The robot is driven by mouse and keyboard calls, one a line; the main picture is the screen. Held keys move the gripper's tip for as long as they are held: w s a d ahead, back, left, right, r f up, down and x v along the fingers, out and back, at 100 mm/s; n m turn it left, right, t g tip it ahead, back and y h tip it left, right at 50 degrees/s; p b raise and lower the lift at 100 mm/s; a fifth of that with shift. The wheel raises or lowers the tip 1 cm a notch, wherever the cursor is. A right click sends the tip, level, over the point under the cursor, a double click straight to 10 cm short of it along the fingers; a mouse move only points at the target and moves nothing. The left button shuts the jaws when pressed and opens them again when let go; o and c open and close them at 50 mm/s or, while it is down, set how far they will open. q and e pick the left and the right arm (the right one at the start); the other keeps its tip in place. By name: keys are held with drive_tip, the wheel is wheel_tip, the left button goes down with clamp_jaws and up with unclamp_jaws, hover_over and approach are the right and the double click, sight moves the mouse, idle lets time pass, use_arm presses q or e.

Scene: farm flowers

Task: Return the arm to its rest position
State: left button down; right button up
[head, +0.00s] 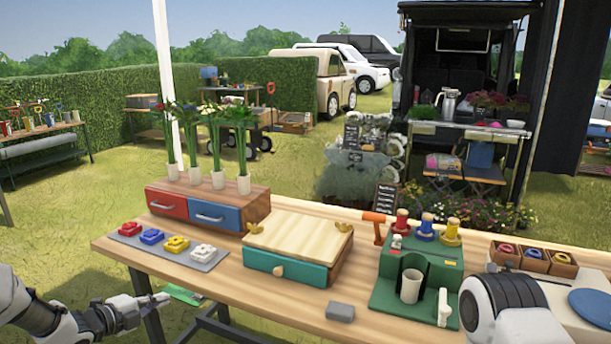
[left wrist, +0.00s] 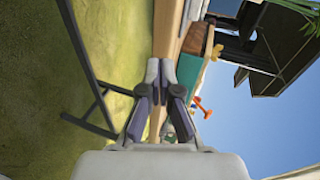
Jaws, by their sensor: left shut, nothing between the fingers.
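My left gripper (head: 160,299) is at the lower left of the head view, beside the front left edge of the wooden table (head: 250,290), over the grass side. It is shut and empty. In the left wrist view the left gripper (left wrist: 167,72) has its fingertips together, with the table edge (left wrist: 166,40) close behind it in the picture. My right arm (head: 510,305) shows at the lower right of the head view over the table. Its gripper cannot be made out.
On the table stand red and blue drawers (head: 218,212) with flowers, a grey mat (head: 150,242) with coloured pieces, a teal drawer box (head: 290,268), a green stand (head: 420,275), a grey block (head: 340,312) and small wooden boxes (head: 532,257). A dark table leg (left wrist: 88,65) stands near the left gripper.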

use_arm(q)
drive_tip(key=s+d+f+n+g+y+p, duration=0.1)
drive_tip(key=s+d+f+n+g+p, duration=0.15)
drive_tip(key=s+d+f, duration=0.55)
drive_tip(key=s+d+f+n+g+p, duration=0.2)
drive_tip(key=s+d+f+n+g, duration=0.25)
drive_tip(key=s, duration=0.45)
drive_tip(key=s+a+f+n+g+y, duration=0.1)
drive_tip(key=s+f+n+g+y, duration=0.1)
drive_tip(key=s+n, duration=0.6)
drive_tip(key=s+a+f+n+g+y+p, duration=0.1)
drive_tip(key=s+n+g+y, duration=0.2)
drive_tip(key=s+n, duration=0.5)
drive_tip(key=s+y, duration=0.1)
drive_tip(key=s, duration=1.1)
drive_tip(key=shift+s+f+n+g, duration=0.2)
drive_tip(key=shift+f+n+g, duration=0.1)
drive_tip(key=shift+f, duration=0.05)
drive_tip(key=shift+d, duration=0.1)
